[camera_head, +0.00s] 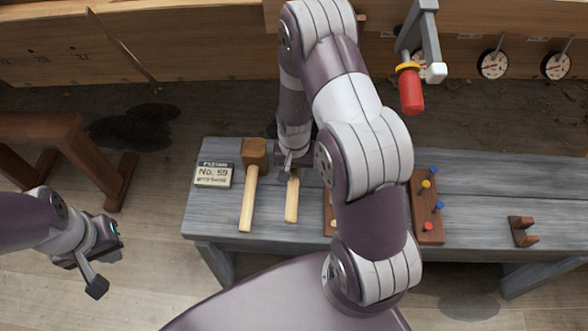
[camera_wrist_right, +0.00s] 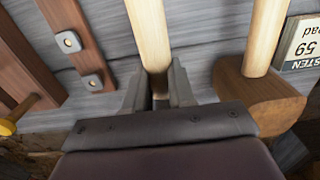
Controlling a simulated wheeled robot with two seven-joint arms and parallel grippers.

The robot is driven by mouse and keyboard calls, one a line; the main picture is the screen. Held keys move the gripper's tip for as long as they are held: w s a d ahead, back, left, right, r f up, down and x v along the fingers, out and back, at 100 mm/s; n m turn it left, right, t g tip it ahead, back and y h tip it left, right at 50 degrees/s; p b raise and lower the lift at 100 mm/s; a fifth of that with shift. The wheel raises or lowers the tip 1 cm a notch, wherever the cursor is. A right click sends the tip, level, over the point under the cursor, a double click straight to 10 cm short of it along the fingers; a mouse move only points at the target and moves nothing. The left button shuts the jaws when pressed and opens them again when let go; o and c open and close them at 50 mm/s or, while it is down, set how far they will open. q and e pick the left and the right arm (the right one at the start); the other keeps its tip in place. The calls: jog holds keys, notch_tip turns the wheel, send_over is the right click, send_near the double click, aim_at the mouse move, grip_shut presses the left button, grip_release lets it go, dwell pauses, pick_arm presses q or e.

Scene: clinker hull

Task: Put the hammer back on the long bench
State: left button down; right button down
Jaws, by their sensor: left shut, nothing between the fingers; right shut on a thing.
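The long grey bench (camera_head: 470,180) runs across the middle of the head view. My right gripper (camera_head: 289,168) is over its left part, shut on a tool with a pale wooden handle (camera_head: 292,200), taken to be the hammer. In the right wrist view the handle (camera_wrist_right: 149,35) runs into the jaws of my right gripper (camera_wrist_right: 158,90). The tool's head is hidden by the gripper. The handle looks to be on or just above the bench top; I cannot tell which. My left gripper (camera_head: 97,270) is shut and empty, left of the bench above the floor.
A wooden mallet (camera_head: 254,154) lies just left of the held tool, beside a sign (camera_head: 213,175). Right of my arm are a board with coloured pegs (camera_head: 427,207) and a brown bracket (camera_head: 521,231). A red-handled tool (camera_head: 411,90) shows beyond the bench.

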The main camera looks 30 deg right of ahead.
pick_arm(q)
jog(key=shift+f, duration=0.5)
pick_arm(e)
jog(key=shift+f, duration=0.5)
pick_arm(q)
jog(key=shift+f+b, duration=0.25)
jog(key=shift+b, duration=0.05)
pick_arm(e)
jog(key=shift+f, duration=0.45)
jog(key=c, duration=0.9)
grip_release()
pick_arm(q)
jog(key=shift+r, duration=0.1)
pick_arm(e)
jog(key=shift+o, duration=0.2)
notch_tip(320, 180, up, 8)
jog(key=p, duration=0.8)
jog(key=shift+r, duration=0.2)
pick_arm(q)
notch_tip(320, 180, up, 8)
pick_arm(e)
jog(key=shift+f, duration=0.2)
